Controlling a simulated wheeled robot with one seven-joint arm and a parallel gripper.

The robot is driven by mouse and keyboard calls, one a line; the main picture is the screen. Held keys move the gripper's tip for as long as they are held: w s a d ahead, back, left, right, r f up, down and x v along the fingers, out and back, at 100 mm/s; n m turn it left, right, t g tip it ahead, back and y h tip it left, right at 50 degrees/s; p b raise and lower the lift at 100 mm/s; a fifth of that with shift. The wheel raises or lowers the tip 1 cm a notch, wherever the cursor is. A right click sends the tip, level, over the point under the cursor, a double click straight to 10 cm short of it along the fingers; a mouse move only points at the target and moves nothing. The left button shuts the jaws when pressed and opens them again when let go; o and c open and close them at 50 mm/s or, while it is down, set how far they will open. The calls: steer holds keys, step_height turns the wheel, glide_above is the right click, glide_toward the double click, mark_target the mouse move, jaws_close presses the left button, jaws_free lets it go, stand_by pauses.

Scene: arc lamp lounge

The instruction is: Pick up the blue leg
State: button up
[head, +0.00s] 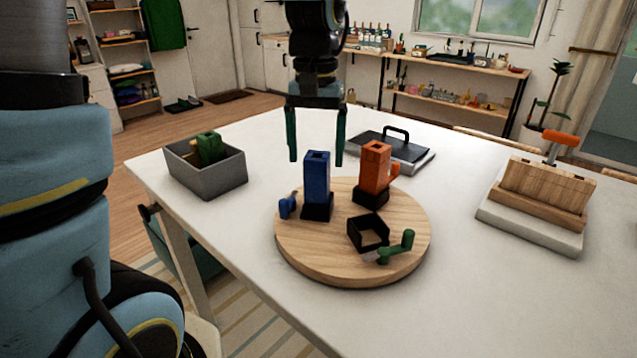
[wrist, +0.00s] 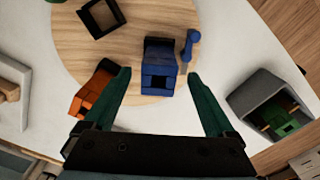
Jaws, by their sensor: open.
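The blue leg (head: 317,179) stands upright in a black square socket on a round wooden board (head: 290,250). In the wrist view the blue leg (wrist: 160,68) is seen from above, ahead of and between my fingers. My gripper (head: 315,160) is open and empty, pointing down. In the head view its fingertips appear on either side of the leg's top, and the leg overlaps neither finger. It also shows in the wrist view (wrist: 160,80). I cannot tell the exact height gap.
An orange leg (head: 374,167) stands upright beside the blue one. An empty black socket (head: 368,233), a green piece (head: 397,247) and a small blue piece (head: 288,205) are on the board. A grey bin (head: 222,180) holds a green block (head: 208,147).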

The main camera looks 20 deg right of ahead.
mark_target(317, 171)
steer(key=shift+w+d+f+p, duration=0.1)
steer(key=shift+f+p, duration=0.25)
steer(key=shift+f, duration=0.85)
steer(key=shift+w+d+f+p, duration=0.1)
steer(key=shift+f+p, duration=0.2)
steer(key=shift+f, duration=0.85)
jaws_close()
